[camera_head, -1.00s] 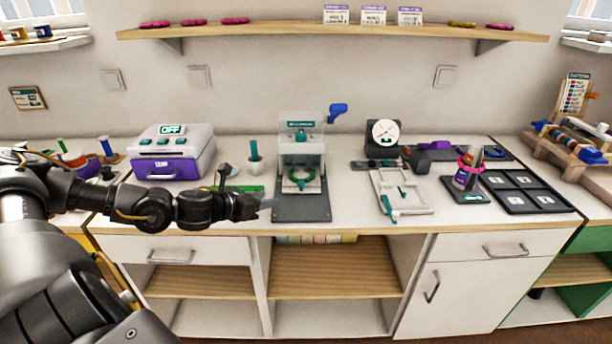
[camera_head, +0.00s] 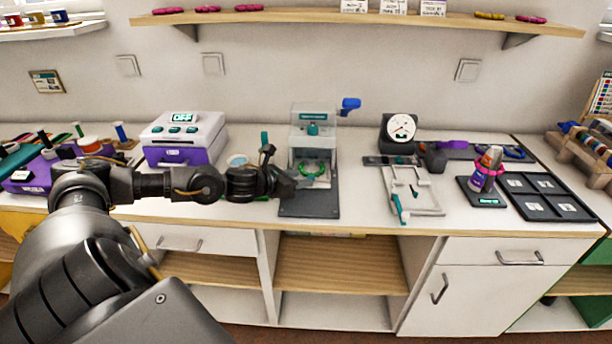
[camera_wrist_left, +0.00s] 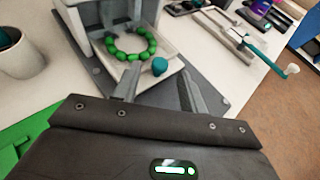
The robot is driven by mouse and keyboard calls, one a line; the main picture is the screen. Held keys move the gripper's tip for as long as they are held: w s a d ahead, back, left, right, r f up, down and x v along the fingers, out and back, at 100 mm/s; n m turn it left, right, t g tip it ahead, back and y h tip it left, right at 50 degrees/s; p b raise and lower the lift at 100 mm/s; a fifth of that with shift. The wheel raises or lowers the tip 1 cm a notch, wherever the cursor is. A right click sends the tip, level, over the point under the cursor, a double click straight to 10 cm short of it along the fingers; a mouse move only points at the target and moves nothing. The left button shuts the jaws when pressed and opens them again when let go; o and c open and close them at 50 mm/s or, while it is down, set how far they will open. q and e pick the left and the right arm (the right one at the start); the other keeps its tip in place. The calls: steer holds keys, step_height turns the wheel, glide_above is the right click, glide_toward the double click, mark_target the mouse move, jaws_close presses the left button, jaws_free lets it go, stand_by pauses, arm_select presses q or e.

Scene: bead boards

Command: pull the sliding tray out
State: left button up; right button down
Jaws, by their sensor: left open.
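The sliding tray (camera_head: 322,182) is a pale, shallow tray at the front of a grey press with a clear upper housing (camera_head: 315,112). A ring of green beads (camera_head: 312,169) lies on it. In the left wrist view, the tray (camera_wrist_left: 172,55) shows a teal knob (camera_wrist_left: 160,66) at its front edge. My left gripper (camera_head: 292,187) is low at the tray's left front. In the left wrist view, its open fingers (camera_wrist_left: 159,90) are on either side of and just short of the knob, with nothing between them. My right gripper is not seen.
The press stands on a dark base plate (camera_head: 308,208) near the counter's front edge. A purple-and-white box (camera_head: 183,140) is left. A white frame (camera_head: 425,198) is right.

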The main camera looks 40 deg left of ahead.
arm_select(q)
steer(key=shift+x, duration=1.65)
jaws_close()
